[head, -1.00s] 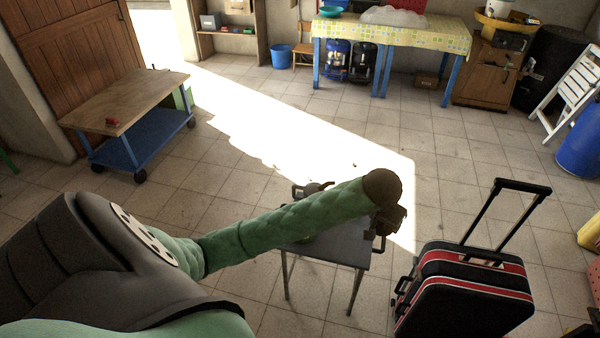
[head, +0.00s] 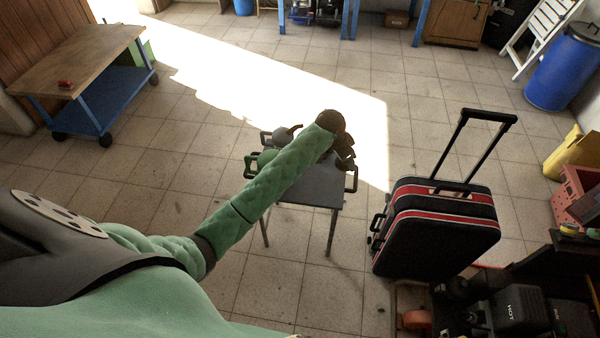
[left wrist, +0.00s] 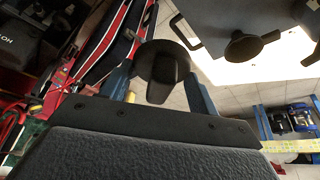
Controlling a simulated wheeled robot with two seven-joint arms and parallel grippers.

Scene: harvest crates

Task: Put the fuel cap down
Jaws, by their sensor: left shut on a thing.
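The fuel cap (left wrist: 160,72) is a dark round cap with a raised ridge, in the left wrist view. My left gripper (left wrist: 160,88) is shut on it, with a blue finger at each side. In the head view my left gripper (head: 344,152) is over the back right part of a small grey table (head: 312,190); the cap cannot be made out clearly there. The tabletop also shows at the top of the left wrist view (left wrist: 222,20). I cannot tell the cap's height above it. My right gripper is not in view.
A grey item with a spout or handle (head: 285,133) and a green item (head: 262,160) are on the table's left side. The table has side handles (head: 352,181). A black and red suitcase (head: 435,235) stands close on the right. Open tiled floor lies left.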

